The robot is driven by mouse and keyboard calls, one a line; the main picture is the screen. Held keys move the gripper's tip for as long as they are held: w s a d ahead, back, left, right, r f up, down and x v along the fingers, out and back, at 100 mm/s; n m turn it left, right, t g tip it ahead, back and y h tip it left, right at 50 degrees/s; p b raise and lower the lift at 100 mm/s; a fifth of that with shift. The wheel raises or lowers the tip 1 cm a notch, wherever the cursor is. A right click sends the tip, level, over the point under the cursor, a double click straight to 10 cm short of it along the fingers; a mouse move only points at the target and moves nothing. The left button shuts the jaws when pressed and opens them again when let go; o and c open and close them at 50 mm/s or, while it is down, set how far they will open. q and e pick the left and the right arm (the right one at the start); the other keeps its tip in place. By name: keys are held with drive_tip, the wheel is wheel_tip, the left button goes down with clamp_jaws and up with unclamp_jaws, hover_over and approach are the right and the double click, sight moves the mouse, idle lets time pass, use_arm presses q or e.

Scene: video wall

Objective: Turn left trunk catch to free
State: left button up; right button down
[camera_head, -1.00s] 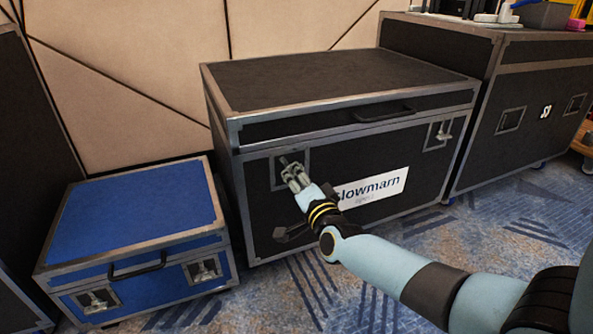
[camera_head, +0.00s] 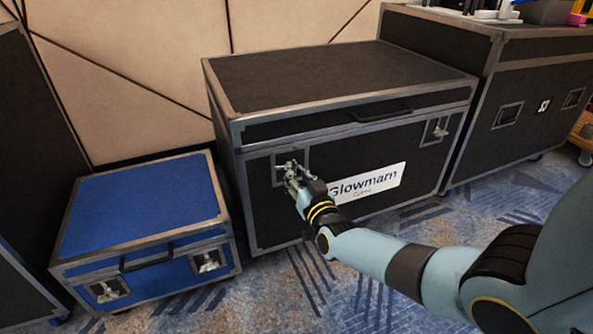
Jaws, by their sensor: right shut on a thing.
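The black trunk (camera_head: 340,80) with metal edges stands on the carpet with its lid down. Its left catch (camera_head: 289,164) sits in a metal plate on the front face. My right gripper (camera_head: 291,172) is at this catch, its fingers shut on it and covering part of it, so the catch's exact angle is hard to tell. The right catch (camera_head: 440,128) shows uncovered on the same front. My left gripper is not in view.
A blue case (camera_head: 140,205) with two catches stands at the left. Another black case (camera_head: 530,95) stands at the right with items on top. A white label (camera_head: 365,185) is beside my gripper. Patterned carpet (camera_head: 500,205) is clear in front.

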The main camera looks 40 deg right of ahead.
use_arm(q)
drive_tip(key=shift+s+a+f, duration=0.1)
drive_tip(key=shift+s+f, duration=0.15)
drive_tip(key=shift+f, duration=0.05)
use_arm(e)
drive_tip(key=shift+w+r+n, duration=0.3)
drive_tip(key=shift+n, duration=0.5)
drive_tip(key=c, duration=1.5)
unclamp_jaws()
drive_tip(key=shift+w+f, duration=0.1)
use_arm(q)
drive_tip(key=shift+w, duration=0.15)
use_arm(e)
drive_tip(key=shift+o, duration=0.2)
drive_tip(key=shift+f, duration=0.1)
drive_tip(key=v, duration=1.2)
